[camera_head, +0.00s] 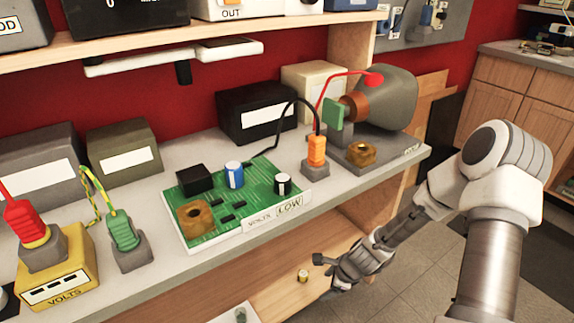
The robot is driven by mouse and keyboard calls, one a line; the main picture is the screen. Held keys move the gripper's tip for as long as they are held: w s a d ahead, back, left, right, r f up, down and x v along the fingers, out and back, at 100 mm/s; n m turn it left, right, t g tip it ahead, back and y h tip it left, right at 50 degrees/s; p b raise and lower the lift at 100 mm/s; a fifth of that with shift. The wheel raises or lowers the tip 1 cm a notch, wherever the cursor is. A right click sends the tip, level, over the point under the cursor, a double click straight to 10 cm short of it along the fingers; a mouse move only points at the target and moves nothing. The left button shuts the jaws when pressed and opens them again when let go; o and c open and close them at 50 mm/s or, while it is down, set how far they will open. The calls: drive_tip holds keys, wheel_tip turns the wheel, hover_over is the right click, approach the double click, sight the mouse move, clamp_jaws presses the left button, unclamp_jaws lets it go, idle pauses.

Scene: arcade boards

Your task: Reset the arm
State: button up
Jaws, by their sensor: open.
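My gripper (326,266) hangs at the lower middle of the head view, in front of and below the counter edge. My arm comes in from the right and is bent, with the wrist pointing down and to the left. The gripper is open, and nothing shows between its fingers. It is apart from the counter items. The fingertips are small and dark in this view.
The grey counter (190,285) holds a green circuit board (215,225), a yellow VOLTS box (75,255), a green plug (122,232), an orange plug (317,150) and a grey motor (387,97). A lower wooden shelf (275,301) lies near my gripper. Open floor (400,290) shows at right.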

drive_tip(key=s+d+r+n+h, duration=0.1)
drive_tip(key=s+r+n+h, duration=0.15)
drive_tip(key=r+n, duration=1.55)
drive_tip(key=s+d+r+n+t+p, duration=0.1)
drive_tip(key=s+r+n, duration=0.1)
drive_tip(key=s+r, duration=0.8)
drive_tip(key=s+d+r+n+t, duration=0.1)
drive_tip(key=s+r+t, duration=0.1)
drive_tip(key=s+r, duration=0.85)
wheel_tip(320, 180, up, 25)
drive_tip(key=w+p, duration=0.2)
drive_tip(key=p, duration=2.1)
drive_tip(key=shift+w+a+g, duration=0.15)
drive_tip(key=shift+w+g, duration=0.15)
drive_tip(key=shift+w, duration=0.1)
drive_tip(key=shift+f+h, duration=0.1)
drive_tip(key=shift+h, duration=0.15)
